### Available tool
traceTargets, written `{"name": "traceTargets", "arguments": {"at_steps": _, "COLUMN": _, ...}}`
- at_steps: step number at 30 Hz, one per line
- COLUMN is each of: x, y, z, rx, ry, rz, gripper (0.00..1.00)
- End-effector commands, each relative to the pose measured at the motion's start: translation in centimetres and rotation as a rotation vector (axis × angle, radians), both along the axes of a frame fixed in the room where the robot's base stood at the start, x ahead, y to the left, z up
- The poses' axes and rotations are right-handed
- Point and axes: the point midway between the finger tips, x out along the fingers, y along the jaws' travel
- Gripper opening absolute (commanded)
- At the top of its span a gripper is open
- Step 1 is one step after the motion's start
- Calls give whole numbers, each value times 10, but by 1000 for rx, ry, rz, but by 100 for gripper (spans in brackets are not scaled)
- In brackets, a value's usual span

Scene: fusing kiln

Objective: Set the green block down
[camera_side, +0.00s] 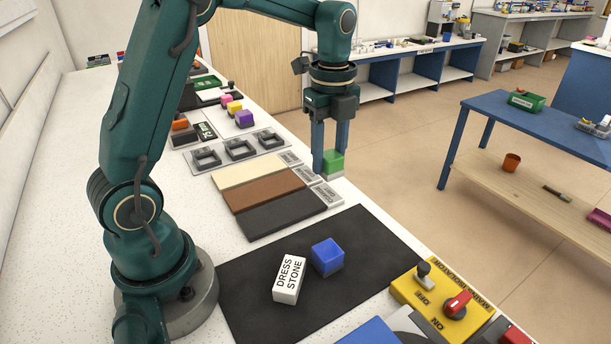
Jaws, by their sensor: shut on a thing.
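The green block (334,160) has a grey lower part and is at the tips of my gripper (331,163), which points straight down. My gripper is shut on it. The block is over or near the right edge of the white bench, by the label ends of the coloured strips. I cannot tell whether its underside touches the bench.
Cream, brown and dark strips (262,193) lie left of the block. A yellow switch panel (434,305) is front right. Grey square frames (240,148) are behind.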

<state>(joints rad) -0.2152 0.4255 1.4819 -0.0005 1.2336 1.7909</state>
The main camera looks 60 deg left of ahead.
Motion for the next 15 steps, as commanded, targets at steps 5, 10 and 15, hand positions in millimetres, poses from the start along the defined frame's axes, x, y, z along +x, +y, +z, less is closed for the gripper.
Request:
{"name": "traceTargets", "arguments": {"at_steps": 5, "x": 12, "y": -38, "z": -25, "rx": -1, "ry": 5, "rz": -6, "gripper": 0}}
{"name": "traceTargets", "arguments": {"at_steps": 10, "x": 24, "y": -72, "z": -46, "rx": 0, "ry": 4, "rz": -5, "gripper": 0}}
{"name": "traceTargets", "arguments": {"at_steps": 15, "x": 31, "y": -92, "z": -59, "rx": 0, "ry": 2, "rz": 1, "gripper": 0}}
